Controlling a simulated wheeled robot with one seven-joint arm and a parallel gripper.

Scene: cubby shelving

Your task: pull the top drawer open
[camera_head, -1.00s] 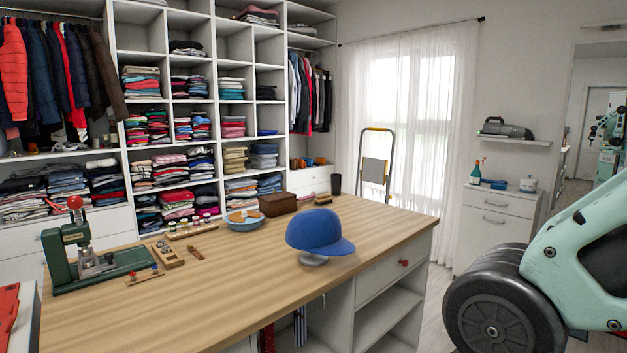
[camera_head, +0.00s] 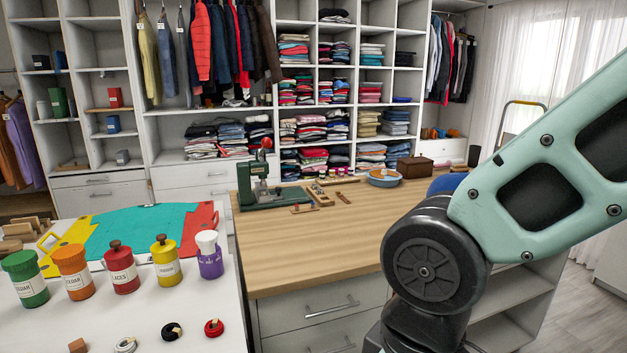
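A white drawer stack is built into the wooden-topped counter (camera_head: 300,240). Its top drawer (camera_head: 285,313) is shut flush and has a metal bar handle (camera_head: 331,310). A lower drawer (camera_head: 300,343) with a similar handle is partly cut off by the bottom edge. Other shut drawers (camera_head: 98,194) show in the back wall unit, and I cannot tell from the picture alone which one the task means. My gripper is out of view. My arm's thick links cross the right side and hide part of the counter.
A white table (camera_head: 80,330) stands at front left with several labelled jars (camera_head: 121,268) and a coloured board (camera_head: 140,230). A green press (camera_head: 262,190) and a partly hidden blue cap (camera_head: 447,183) are on the counter. Open floor (camera_head: 570,310) shows at lower right.

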